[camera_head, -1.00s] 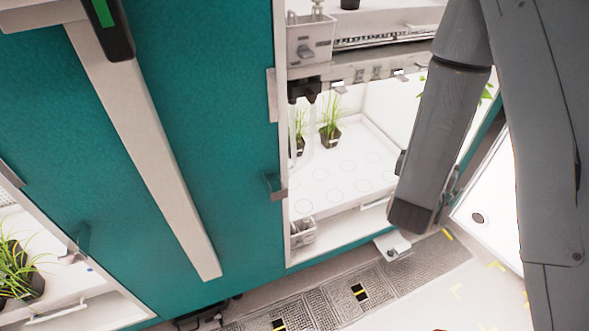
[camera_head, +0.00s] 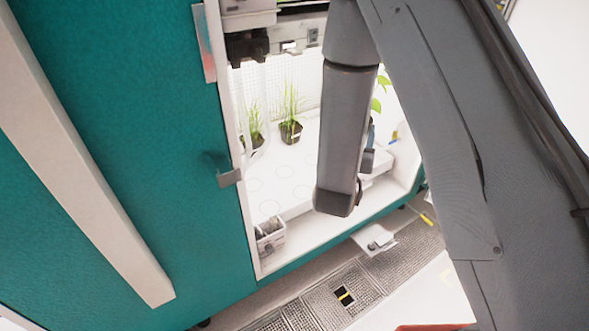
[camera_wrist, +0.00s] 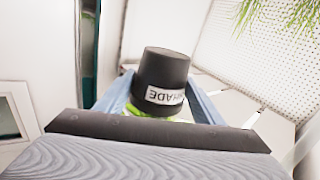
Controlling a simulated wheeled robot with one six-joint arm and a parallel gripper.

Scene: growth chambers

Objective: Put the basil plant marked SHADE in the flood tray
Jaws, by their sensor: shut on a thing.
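My gripper (camera_wrist: 160,98) is shut on the basil plant, a dark pot (camera_wrist: 163,72) with a white label reading SHADE. The label is upside down in the wrist view, with a little green foliage at the pot's lower edge there. In the head view, green leaves (camera_head: 379,100) show just right of my forearm; the pot and most of the gripper are hidden behind it. The flood tray (camera_head: 283,186), white with round marked spots, lies inside the open chamber. My arm hangs in front of the tray's right part and hides some of it.
Two grassy plants in dark pots (camera_head: 290,132) stand at the tray's back left. A small bin (camera_head: 270,235) sits at the chamber's front left corner. Teal panels (camera_head: 130,120) flank the opening on the left. Marked spots on the tray's front left are bare.

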